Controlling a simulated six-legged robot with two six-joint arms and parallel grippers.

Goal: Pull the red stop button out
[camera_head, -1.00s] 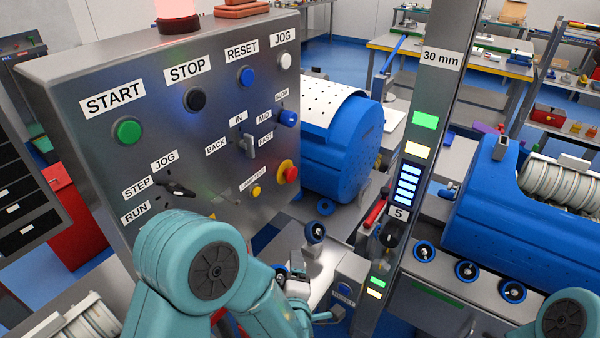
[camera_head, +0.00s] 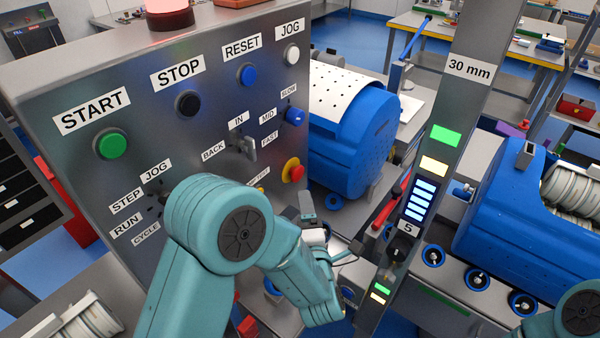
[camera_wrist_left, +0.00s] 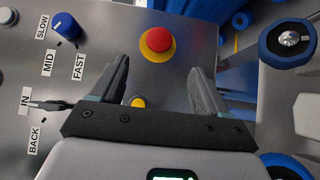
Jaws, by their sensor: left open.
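The red stop button (camera_head: 293,170) is a round red mushroom head on a yellow collar, low at the right edge of the grey control panel (camera_head: 180,135). In the left wrist view the red stop button (camera_wrist_left: 159,40) lies ahead of my left gripper (camera_wrist_left: 160,75), roughly centred beyond its two fingers. The fingers are apart with nothing between them, and they do not touch the button. In the head view the left gripper (camera_head: 312,215) is partly hidden behind my teal arm, below and right of the button. My right gripper is not in view.
The panel also bears a green START button (camera_head: 110,144), a black STOP button (camera_head: 188,103), a blue RESET button (camera_head: 247,74) and a blue speed knob (camera_head: 296,117). A small yellow button (camera_wrist_left: 138,102) sits near the left finger. A blue drum (camera_head: 350,140) stands right of the panel.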

